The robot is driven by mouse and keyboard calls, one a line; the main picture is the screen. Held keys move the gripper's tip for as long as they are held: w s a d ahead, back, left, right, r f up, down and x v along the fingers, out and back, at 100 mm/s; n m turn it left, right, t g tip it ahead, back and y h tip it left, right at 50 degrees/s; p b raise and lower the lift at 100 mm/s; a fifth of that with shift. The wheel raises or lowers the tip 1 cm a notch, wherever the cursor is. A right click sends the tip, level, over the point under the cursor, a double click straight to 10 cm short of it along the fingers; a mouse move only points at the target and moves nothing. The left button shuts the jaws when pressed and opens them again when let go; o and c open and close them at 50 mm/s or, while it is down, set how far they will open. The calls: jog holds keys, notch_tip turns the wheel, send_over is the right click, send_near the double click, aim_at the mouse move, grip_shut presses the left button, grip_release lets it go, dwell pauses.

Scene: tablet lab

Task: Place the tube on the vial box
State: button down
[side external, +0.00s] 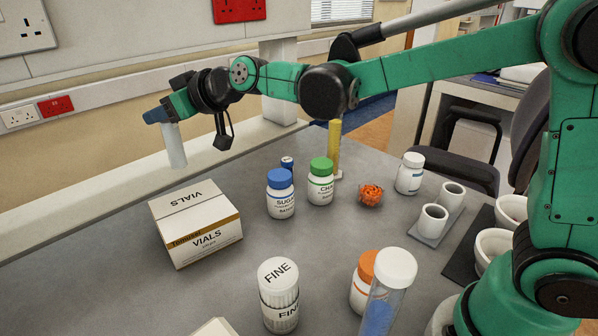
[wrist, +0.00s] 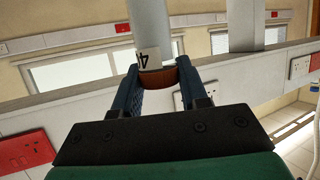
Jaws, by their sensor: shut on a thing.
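My gripper (side external: 158,115) is shut on a pale grey tube (side external: 174,147), which hangs below the fingers, close to upright. In the wrist view my gripper (wrist: 158,80) has its blue fingers on both sides of the tube (wrist: 150,25), around its reddish-brown end band. A small label with a dark mark shows beside that band. The vial box (side external: 190,250) is a closed white carton with a brown stripe and "VIALS" lettering, at the left of the bench. The tube appears above and behind the box in the side view, apart from it.
Blue-capped (side external: 280,195) and green-capped (side external: 320,182) bottles stand right of the box. A "FINE" jar (side external: 279,295) and a white-capped clear tube (side external: 387,295) with blue contents stand in front. A pale ledge (side external: 130,190) runs behind the bench. Bare bench lies before the box.

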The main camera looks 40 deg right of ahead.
aim_at(184, 158)
notch_tip(184, 158, down, 9)
jog(key=shift+r, duration=0.2)
jog(key=shift+f, duration=0.1)
jog(key=shift+c, duration=2.3)
grip_release()
jog(key=shift+s+d+r, duration=0.1)
jog(key=shift+s+r, duration=0.15)
jog(key=v, duration=1.1)
jog(key=s+d+f+m+g+h, duration=0.2)
jog(key=s+d, duration=0.3)
jog(key=s, duration=0.1)
jog(key=s+d+f+m+g+h, duration=0.2)
jog(key=s+d+f+g+h, duration=0.1)
jog(key=s+d, duration=0.2)
jog(key=shift+s+m+g, duration=0.3)
jog(key=shift+s, duration=0.15)
